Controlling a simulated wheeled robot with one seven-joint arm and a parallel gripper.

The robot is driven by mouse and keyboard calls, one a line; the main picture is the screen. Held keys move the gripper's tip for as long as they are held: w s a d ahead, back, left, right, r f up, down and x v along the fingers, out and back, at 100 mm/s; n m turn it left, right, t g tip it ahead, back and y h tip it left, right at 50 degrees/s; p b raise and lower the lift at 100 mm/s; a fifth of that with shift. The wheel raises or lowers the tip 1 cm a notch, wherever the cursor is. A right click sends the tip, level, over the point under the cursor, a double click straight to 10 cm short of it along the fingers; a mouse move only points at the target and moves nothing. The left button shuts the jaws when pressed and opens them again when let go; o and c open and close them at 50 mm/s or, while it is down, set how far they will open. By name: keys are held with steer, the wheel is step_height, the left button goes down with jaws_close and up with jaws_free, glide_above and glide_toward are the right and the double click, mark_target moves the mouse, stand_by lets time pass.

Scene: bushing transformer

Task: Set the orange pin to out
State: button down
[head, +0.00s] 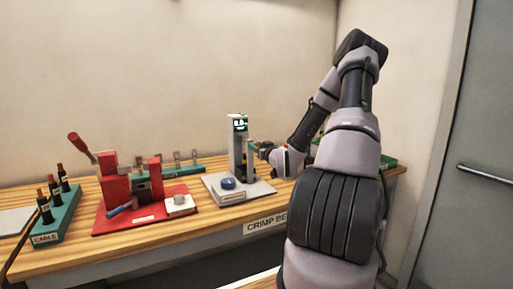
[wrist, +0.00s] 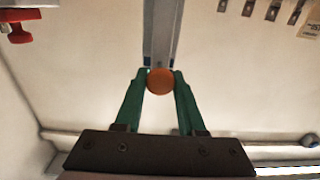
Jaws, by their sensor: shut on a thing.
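The orange pin (wrist: 160,82) shows in the wrist view as a round orange end, in line with a grey upright bar (wrist: 162,35). My gripper (wrist: 160,76) has its two green fingers closed on the pin from both sides. In the head view my gripper (head: 255,147) is at the right side of a grey upright tester (head: 236,158) with a lit face display (head: 240,124). The pin is hidden there, and how far it stands in or out cannot be told.
The tester stands on a grey plate with a blue button (head: 228,183). To its left are a red lever press (head: 116,186) on a red mat and a green cable rack (head: 58,214). Metal tabs stand on a green strip (head: 180,170) behind. My arm covers the bench's right part.

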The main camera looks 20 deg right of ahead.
steer(key=c, duration=0.5)
jaws_free()
steer(key=shift+s, duration=0.15)
steer(key=shift+s, duration=0.15)
steer(key=s, duration=1)
steer(key=shift+s+d, duration=0.2)
steer(key=shift+s, duration=0.1)
